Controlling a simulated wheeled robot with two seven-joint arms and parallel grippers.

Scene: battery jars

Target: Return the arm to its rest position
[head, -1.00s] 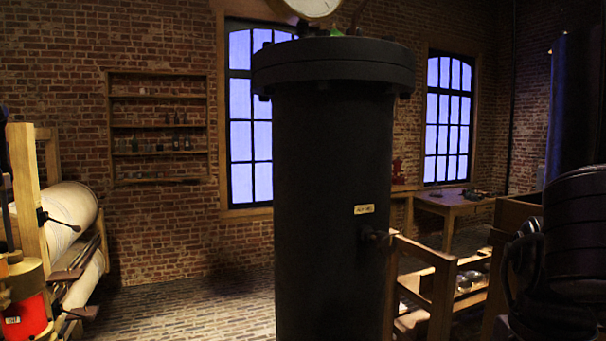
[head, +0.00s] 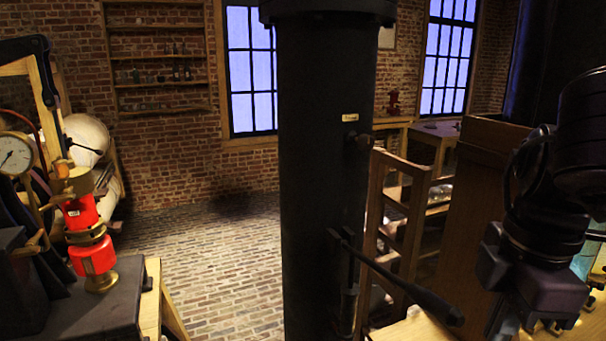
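My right arm (head: 545,220) is at the right edge, its black links bent downward. The dark body of my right gripper (head: 535,275) hangs at the lower right, in front of a wooden cabinet. Its fingertips are at or beyond the bottom edge, so I cannot tell whether it is open or shut, or whether it holds anything. My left arm and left gripper are not in view.
A tall dark column (head: 322,170) with a long lever (head: 400,280) stands in the middle. A red and brass device (head: 88,235) stands on a dark bench at the left. The wooden cabinet (head: 480,190) is close to my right arm. Brick floor (head: 220,265) is clear at centre left.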

